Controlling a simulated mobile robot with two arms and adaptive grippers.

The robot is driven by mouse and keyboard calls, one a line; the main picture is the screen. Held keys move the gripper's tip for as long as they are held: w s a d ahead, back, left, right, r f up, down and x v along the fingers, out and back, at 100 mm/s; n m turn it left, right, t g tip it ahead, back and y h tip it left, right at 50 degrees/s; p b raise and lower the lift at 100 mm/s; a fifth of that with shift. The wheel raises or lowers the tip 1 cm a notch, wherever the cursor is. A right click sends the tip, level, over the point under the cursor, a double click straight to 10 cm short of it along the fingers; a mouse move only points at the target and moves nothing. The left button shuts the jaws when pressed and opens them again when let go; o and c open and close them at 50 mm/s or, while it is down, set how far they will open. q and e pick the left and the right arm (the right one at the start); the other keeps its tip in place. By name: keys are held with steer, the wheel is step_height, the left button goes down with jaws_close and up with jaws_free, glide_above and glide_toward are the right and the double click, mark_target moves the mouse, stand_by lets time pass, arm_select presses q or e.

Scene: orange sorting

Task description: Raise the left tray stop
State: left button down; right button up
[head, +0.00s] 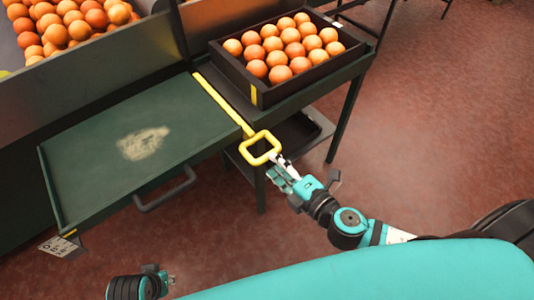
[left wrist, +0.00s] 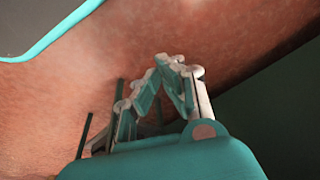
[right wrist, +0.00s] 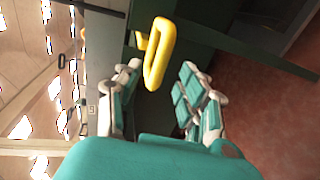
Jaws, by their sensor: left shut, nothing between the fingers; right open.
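A yellow bar with a rectangular loop handle (head: 260,148) lies along the edge between the green tray table (head: 90,120) and the side table; I take it to be the tray stop. My right gripper (head: 280,170) is open at the loop's near side. In the right wrist view the loop (right wrist: 156,55) shows just ahead of the spread fingers (right wrist: 162,78), between them in the picture; contact cannot be told. My left gripper (head: 166,278) is low at the bottom left of the head view, away from the tables. Its fingertips (left wrist: 170,64) are shut and empty.
A black crate (head: 258,94) of oranges stands on the side table beside the bar. More oranges (head: 70,22) lie in a bin behind a grey panel. A dark grey handle (head: 166,190) sticks out from the tray table's front. Red floor is clear on the right.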

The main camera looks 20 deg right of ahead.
mark_target(267, 158)
steer(key=shift+x, duration=2.25)
jaws_close()
steer(key=shift+w+a+f, duration=0.1)
